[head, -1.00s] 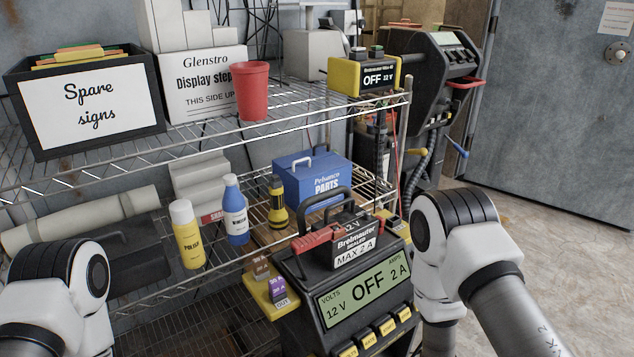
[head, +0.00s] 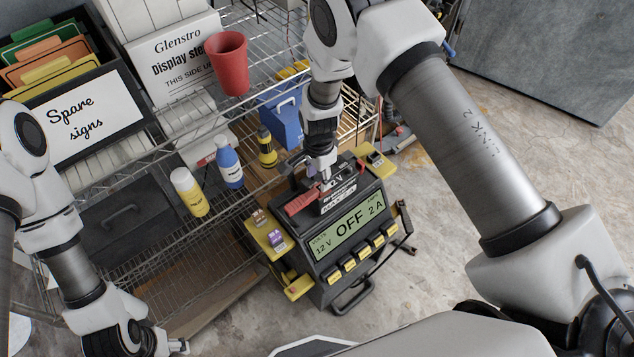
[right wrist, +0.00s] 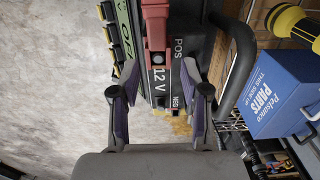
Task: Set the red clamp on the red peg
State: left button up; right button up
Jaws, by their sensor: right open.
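The red clamp (head: 302,202) lies at the battery (head: 337,200) on top of the charger with the OFF display. In the right wrist view the red clamp (right wrist: 154,28) runs down from the top edge, near the "POS" and "12 V" lettering. My right gripper (head: 325,175) points down over the battery. In the right wrist view its fingers (right wrist: 158,85) are apart, with the clamp's lower end and the battery top between and beyond them. I cannot make out the red peg for certain. My left gripper (head: 172,346) is low at the left, away from the charger.
The charger (head: 350,229) stands in front of a wire shelf. The shelf holds a yellow bottle (head: 188,192), a blue bottle (head: 229,164), a yellow flashlight (head: 266,147), a blue parts box (head: 282,120) and a red cup (head: 229,64). Bare floor (head: 470,270) lies to the right.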

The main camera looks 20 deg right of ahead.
aim_at(319, 187)
notch_tip(319, 187, down, 5)
jog(key=shift+d+r+p, duration=0.1)
jog(key=shift+r+p, duration=0.05)
jog(key=shift+p, duration=0.35)
grip_shut()
jog(key=shift+r, duration=0.1)
jog(key=shift+r, duration=0.55)
notch_tip(319, 187, up, 13)
jog(key=p, duration=0.2)
jog(key=shift+f, duration=0.1)
